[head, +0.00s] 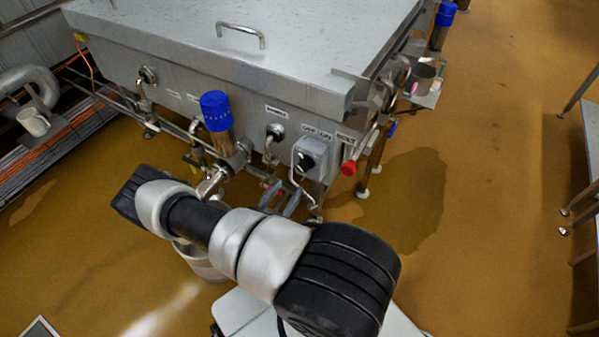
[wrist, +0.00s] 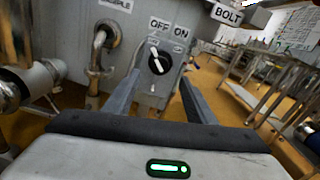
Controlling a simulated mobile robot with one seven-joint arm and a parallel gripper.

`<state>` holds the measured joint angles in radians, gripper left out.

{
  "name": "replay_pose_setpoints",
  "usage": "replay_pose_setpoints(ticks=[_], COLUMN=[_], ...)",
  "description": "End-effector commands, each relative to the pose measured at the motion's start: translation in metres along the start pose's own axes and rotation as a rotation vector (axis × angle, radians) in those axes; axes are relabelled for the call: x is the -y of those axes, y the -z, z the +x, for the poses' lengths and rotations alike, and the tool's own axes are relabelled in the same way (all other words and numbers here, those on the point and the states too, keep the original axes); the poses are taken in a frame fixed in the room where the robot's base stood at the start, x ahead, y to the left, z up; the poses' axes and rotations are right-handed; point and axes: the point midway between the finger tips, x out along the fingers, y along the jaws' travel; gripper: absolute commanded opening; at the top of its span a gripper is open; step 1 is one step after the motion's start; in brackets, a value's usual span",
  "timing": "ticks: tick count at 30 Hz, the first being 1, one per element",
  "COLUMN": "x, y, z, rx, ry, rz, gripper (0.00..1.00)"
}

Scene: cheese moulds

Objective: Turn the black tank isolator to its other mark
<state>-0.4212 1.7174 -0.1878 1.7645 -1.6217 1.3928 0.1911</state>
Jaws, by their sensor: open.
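The black tank isolator is a round black knob (head: 307,161) on a grey box (head: 318,145) at the right end of the steel tank's front. In the wrist view the knob (wrist: 159,62) faces me, below an OFF label (wrist: 159,25) and an ON label (wrist: 181,33). Its white pointer line leans to the upper left, towards the OFF side. My gripper (wrist: 160,78) is open in the wrist view, its two fingers apart, with the knob showing between them. Nothing is held. I cannot tell whether the fingers reach the knob. In the head view my gripper is not clearly seen.
A red knob (head: 348,168) sticks out right of the box. A blue-capped valve (head: 216,111) and pipework stand to the left. A bent steel pipe (wrist: 97,60) is close left of my fingers in the wrist view. Brown floor (head: 490,200) is open to the right.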

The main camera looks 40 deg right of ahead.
Motion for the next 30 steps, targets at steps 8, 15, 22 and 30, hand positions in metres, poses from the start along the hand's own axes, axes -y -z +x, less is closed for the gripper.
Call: replay_pose_setpoints(ticks=[8,15,22,30], x=[0.001,0.0,0.0,0.0], y=[0.001,0.001,0.0,0.0], z=[0.059,0.087,0.092,0.092], rx=[-0.001,-0.001,-0.001,-0.001], ry=[0.003,0.002,0.001,0.001], rz=[0.001,0.0,0.0,0.0], gripper=[0.51,0.51,0.51,0.29])
